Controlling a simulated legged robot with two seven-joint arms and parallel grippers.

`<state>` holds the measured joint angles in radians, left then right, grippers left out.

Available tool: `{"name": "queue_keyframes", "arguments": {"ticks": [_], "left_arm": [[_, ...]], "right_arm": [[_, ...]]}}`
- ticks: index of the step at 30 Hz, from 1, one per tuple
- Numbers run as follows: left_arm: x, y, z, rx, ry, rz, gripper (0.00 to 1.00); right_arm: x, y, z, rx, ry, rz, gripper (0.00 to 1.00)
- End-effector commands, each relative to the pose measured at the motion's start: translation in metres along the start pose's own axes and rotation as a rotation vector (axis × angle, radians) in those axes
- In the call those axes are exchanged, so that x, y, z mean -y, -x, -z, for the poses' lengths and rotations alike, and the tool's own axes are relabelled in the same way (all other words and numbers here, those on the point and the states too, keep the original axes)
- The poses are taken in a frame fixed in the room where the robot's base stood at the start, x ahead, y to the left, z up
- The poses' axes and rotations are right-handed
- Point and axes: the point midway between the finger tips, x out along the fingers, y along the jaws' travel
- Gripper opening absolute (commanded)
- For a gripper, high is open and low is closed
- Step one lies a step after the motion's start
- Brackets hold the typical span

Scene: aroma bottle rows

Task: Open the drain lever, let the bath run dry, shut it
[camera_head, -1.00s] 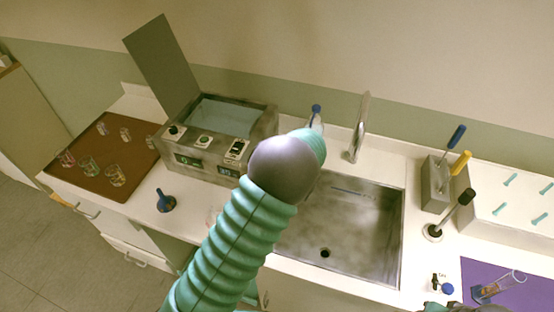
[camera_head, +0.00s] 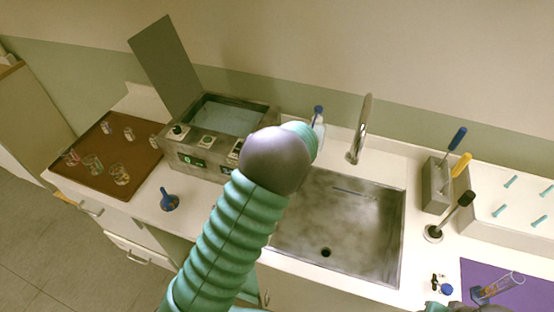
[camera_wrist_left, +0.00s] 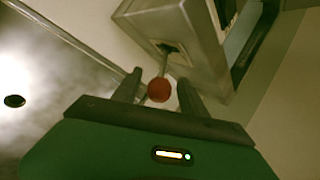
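The water bath (camera_head: 262,100) stands left of the sink with its grey lid (camera_head: 165,62) raised. Pale blue water (camera_head: 228,119) shows inside it. My left arm hides the bath's right front and my left gripper in the head view. In the left wrist view, a drain lever with a red ball knob (camera_wrist_left: 159,90) sticks out of a slot in the bath's metal side (camera_wrist_left: 165,28). My left gripper (camera_wrist_left: 160,84) is open, with a finger on each side of the knob and a gap visible on the left.
The steel sink (camera_head: 375,235) and tap (camera_head: 361,130) are right of the bath. A brown tray (camera_head: 112,178) with several glasses is at left. A blue funnel-like item (camera_head: 169,201) stands in front. A tool holder (camera_head: 434,187) and purple mat (camera_head: 480,270) are at right.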

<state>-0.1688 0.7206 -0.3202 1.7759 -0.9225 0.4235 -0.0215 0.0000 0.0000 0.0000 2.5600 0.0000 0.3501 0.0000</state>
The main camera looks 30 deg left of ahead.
Motion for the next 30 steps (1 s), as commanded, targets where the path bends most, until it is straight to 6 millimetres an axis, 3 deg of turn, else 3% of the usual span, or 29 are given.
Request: {"name": "queue_keyframes", "arguments": {"ticks": [6, 10, 24, 30], "left_arm": [[0.000, 0.000, 0.001, -0.001, -0.001, 0.000, 0.50], [0.001, 0.012, 0.002, -0.003, -0.001, 0.002, 0.50], [0.000, 0.139, 0.002, -0.006, 0.001, 0.001, 0.50], [0.000, 0.164, 0.001, -0.001, -0.001, 0.000, 0.50]], "right_arm": [[0.000, 0.000, 0.000, 0.000, 0.000, 0.000, 0.46], [0.000, -0.002, -0.001, 0.000, 0.000, 0.000, 0.46], [0.000, -0.016, -0.004, 0.000, 0.000, 0.000, 0.46], [0.000, -0.018, -0.004, 0.000, 0.000, 0.000, 0.46]]}}
